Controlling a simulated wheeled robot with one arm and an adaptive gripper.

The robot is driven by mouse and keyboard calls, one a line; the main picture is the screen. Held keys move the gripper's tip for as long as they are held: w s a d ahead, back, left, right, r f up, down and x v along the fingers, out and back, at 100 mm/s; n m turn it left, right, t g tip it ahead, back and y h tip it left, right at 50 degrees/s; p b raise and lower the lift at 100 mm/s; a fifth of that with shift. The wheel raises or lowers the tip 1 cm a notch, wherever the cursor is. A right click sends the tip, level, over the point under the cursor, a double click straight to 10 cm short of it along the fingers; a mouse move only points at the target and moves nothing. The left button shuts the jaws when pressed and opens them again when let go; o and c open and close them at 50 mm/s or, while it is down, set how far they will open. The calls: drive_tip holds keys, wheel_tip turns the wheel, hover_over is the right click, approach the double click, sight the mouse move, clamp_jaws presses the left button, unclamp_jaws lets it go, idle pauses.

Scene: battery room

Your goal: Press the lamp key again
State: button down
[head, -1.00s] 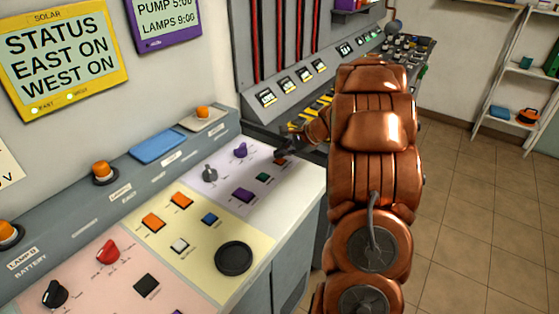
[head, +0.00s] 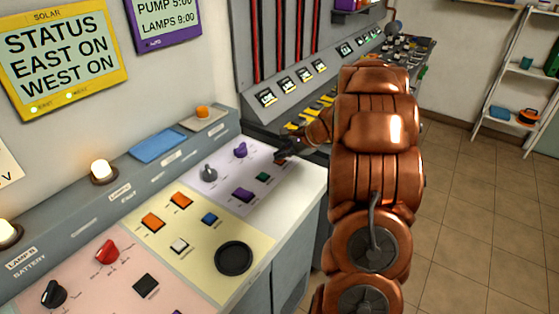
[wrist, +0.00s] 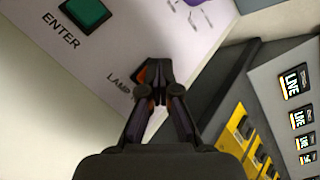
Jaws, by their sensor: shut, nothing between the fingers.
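The lamp key (wrist: 141,74) is a small orange-red key by a partly covered label beginning "LAM" in the wrist view. My gripper (wrist: 155,88) is shut and empty, its fingertips over the key and hiding much of it. Whether the tips press it down cannot be told. In the head view my gripper (head: 282,156) is at the far right edge of the pale lilac panel and covers the key. Two lamps on the ledge, the middle one (head: 103,170) and the near left one (head: 8,233), glow pale white. The far lamp (head: 202,112) is orange.
A green ENTER key (wrist: 86,15) lies beside the lamp key, and it also shows in the head view (head: 262,176). A purple key (head: 243,195) and knobs share the panel. A grey cabinet with yellow parts (wrist: 237,122) stands close on the right.

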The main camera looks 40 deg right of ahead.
sight(282, 161)
idle(0.5)
drive_tip(key=shift+r+p, duration=0.65)
drive_tip(key=shift+r, duration=0.15)
drive_tip(key=shift+r, duration=0.1)
drive_tip(key=shift+r+p, duration=1.9)
drive_tip(key=shift+r, duration=0.55)
